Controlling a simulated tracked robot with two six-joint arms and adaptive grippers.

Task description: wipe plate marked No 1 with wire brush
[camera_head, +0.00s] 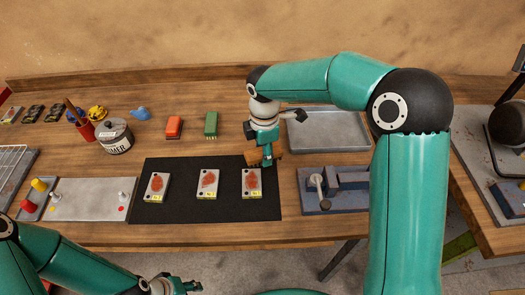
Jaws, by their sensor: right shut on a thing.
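Three pale plates with reddish-brown rust patches and small yellow labels lie in a row on a black mat (180,213): a left plate (156,187), a middle plate (207,184) and a right plate (251,183). The labels are too small to read, so I cannot tell which is No 1. My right gripper (264,149) points down and is shut on the brown wire brush (259,157), at the far edge of the right plate. I cannot tell whether its bristles touch anything. My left gripper (187,287) is low at the front edge, its fingers unclear.
A grey tray (343,148) and a blue-grey vise (347,197) stand right of the mat. A primer can (115,137) stands back left. A metal panel (90,202) lies left of the mat.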

